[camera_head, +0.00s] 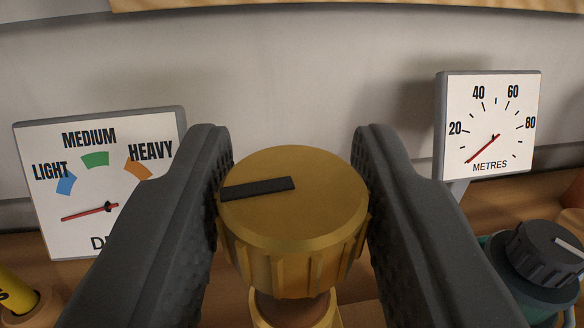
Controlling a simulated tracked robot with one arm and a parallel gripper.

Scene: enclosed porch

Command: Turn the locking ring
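The locking ring (300,245) appears to be the round brass-coloured cap with a ribbed side, in the middle of the view. Its flat top carries a dark bar mark that points to the left. It sits upright on a narrower brass neck (293,308). My gripper (292,140) has one dark finger on each side of the ring. Both textured pads meet its ribbed side with no clear gap, so the gripper looks shut on it. The fingertips reach past the ring's far side. The pads partly hide the ring's sides.
A dial marked light, medium and heavy (100,175) stands at left, its needle pointing lower left. A metres dial (490,125) stands at right, its needle also lower left. A dark knob (545,255) is at lower right. A yellow item (14,292) is at lower left. A pale wall stands behind.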

